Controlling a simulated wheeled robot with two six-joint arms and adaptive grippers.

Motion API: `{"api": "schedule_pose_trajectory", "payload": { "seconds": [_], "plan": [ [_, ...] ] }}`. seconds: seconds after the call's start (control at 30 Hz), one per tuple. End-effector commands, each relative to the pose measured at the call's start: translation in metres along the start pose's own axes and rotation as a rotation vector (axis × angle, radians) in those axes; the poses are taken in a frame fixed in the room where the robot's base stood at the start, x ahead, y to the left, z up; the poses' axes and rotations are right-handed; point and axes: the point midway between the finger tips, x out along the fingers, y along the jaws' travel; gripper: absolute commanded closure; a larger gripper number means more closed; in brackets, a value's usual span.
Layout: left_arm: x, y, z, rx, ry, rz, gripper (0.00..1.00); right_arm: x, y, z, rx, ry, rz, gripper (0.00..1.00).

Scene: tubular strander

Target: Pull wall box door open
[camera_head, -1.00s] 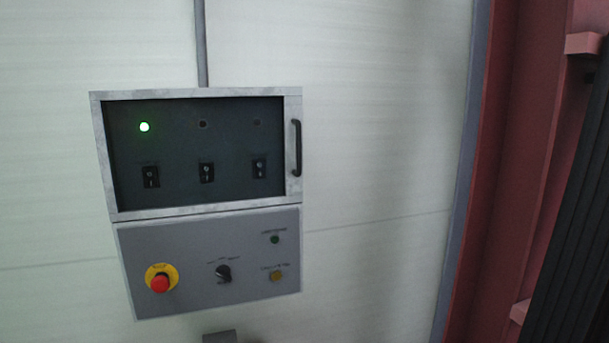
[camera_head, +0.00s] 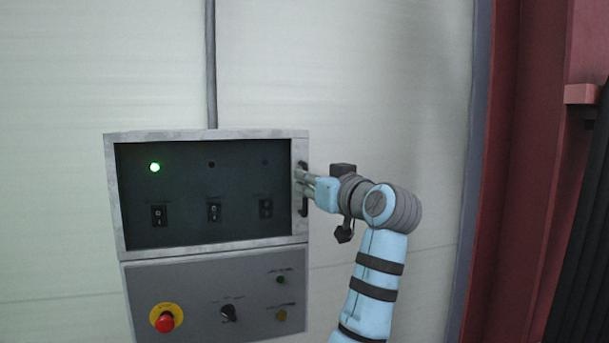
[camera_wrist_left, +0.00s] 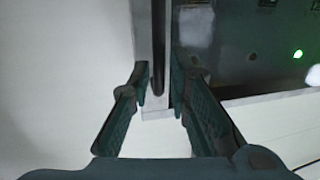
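The wall box door (camera_head: 230,187) is a dark panel in a light metal frame and looks shut. Its black vertical handle (camera_head: 304,208) is on the right side of the frame. My left gripper (camera_head: 302,181) is at the handle, coming from the right, and hides its middle part. In the left wrist view, the dark handle bar (camera_wrist_left: 158,50) runs between the two fingers of my left gripper (camera_wrist_left: 159,88). The fingers stand apart on either side, with narrow gaps to the bar. My right gripper is in neither view.
Below the door is a grey control panel (camera_head: 195,285) with a red emergency button (camera_head: 165,320), a black rotary switch (camera_head: 229,313) and small buttons. A green lamp (camera_head: 155,168) glows behind the door. A red steel column (camera_head: 510,180) stands at the right.

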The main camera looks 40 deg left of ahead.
Motion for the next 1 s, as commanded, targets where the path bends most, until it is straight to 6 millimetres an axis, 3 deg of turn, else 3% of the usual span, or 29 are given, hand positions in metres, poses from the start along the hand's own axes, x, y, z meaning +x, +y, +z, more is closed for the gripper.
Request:
{"api": "schedule_pose_trajectory", "payload": {
  "seconds": [0.1, 0.27, 0.5, 0.63, 1.0],
  "plan": [
    [0.017, 0.001, -0.001, 0.002, 0.001, 0.000, 0.82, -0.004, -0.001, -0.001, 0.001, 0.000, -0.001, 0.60],
    [0.027, 0.001, 0.000, 0.000, 0.000, 0.002, 0.82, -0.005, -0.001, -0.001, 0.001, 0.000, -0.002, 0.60],
    [0.028, 0.001, 0.001, 0.001, 0.000, 0.002, 0.82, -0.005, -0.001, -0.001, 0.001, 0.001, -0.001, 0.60],
    [0.027, 0.001, 0.001, 0.001, 0.000, 0.002, 1.00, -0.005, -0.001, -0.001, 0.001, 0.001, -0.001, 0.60],
    [0.027, 0.002, 0.001, 0.001, 0.001, 0.004, 1.00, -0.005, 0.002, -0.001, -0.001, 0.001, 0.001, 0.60]
  ]
}}
